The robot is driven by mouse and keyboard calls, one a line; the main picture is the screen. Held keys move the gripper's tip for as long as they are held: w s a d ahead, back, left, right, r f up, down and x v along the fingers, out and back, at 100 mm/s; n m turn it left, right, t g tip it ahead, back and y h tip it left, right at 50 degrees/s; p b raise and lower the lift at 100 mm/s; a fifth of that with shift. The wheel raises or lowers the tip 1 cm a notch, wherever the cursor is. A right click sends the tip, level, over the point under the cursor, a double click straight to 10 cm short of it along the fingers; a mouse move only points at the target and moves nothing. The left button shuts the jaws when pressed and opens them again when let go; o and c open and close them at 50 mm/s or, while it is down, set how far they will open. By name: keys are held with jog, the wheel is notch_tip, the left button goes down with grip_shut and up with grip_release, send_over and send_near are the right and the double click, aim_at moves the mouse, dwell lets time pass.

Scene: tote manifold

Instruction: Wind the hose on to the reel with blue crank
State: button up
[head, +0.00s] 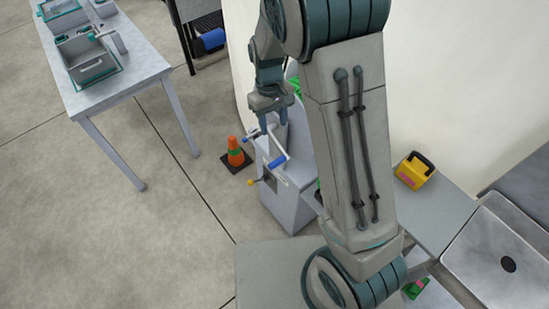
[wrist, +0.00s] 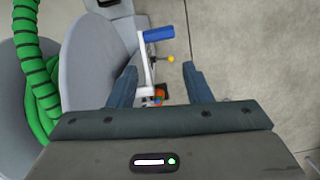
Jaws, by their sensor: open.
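The crank has a blue handle (head: 278,161) on a pale arm, at the side of a grey housing (head: 289,205) in the head view. In the wrist view the blue handle (wrist: 159,34) lies beyond my fingertips, and the white crank arm (wrist: 150,72) runs between the fingers. Green hose (wrist: 40,85) shows in coils at the left, beside the grey reel disc (wrist: 88,60). My gripper (head: 273,126) points down just above the crank. It is open and empty, with its fingers apart in the wrist view (wrist: 160,72). My arm hides part of the reel and hose in the head view.
A yellow knob (head: 251,182) sticks out near the crank. An orange cone (head: 235,153) stands on the floor to its left. A table (head: 137,77) with grey bins is at the upper left. A yellow box (head: 414,171) lies at the right. Floor at lower left is clear.

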jog(key=s+d+r+m+t+y+b, duration=0.1)
jog(key=s+d+r+m+t, duration=0.1)
jog(key=s+d+r, duration=0.3)
jog(key=s+d+r+m+t+b, duration=0.1)
jog(key=s+d+r, duration=0.2)
jog(key=s+r, duration=0.4)
jog(key=n+t+h+b, duration=0.8)
jog(key=n+h+b, duration=0.7)
jog(key=n+b, duration=0.45)
send_near(270, 168)
jog(key=shift+t, duration=0.3)
jog(key=x, duration=1.2)
jog(key=shift+w+d+f, duration=0.15)
jog(key=shift+d, duration=0.15)
